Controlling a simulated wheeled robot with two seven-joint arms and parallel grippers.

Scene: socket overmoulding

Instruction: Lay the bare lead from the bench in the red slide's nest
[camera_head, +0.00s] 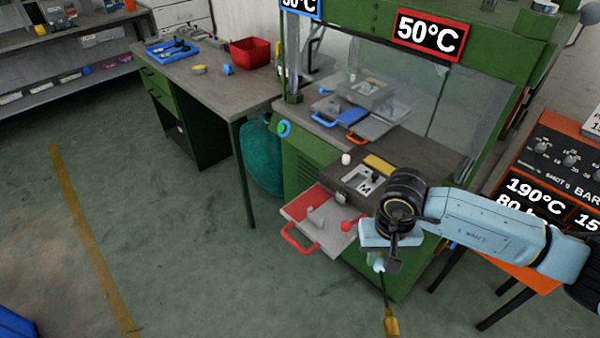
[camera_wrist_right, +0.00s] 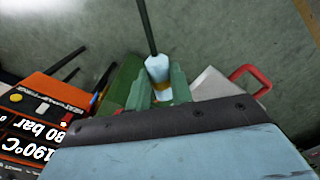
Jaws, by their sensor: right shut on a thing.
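My right gripper (camera_head: 381,262) is shut on the bare lead, which hangs below it. The lead has a pale end piece held in the jaws, a thin black cable (camera_head: 386,291) and a brass-coloured end (camera_head: 391,321). In the right wrist view the pale end piece (camera_wrist_right: 157,70) sits between the fingers (camera_wrist_right: 160,98). The red slide (camera_head: 327,237) is pulled out of the green press, with its red handle at the front; my gripper is right of it, apart from it. The slide also shows in the right wrist view (camera_wrist_right: 209,86). My left gripper is out of view.
The green press (camera_head: 310,157) carries a blue-handled slide (camera_head: 323,118) further back. A bench (camera_head: 205,84) at the upper left holds a blue tray (camera_head: 172,50) and a red bin (camera_head: 250,51). An orange machine (camera_head: 530,272) stands at the right. Floor left of the slide is clear.

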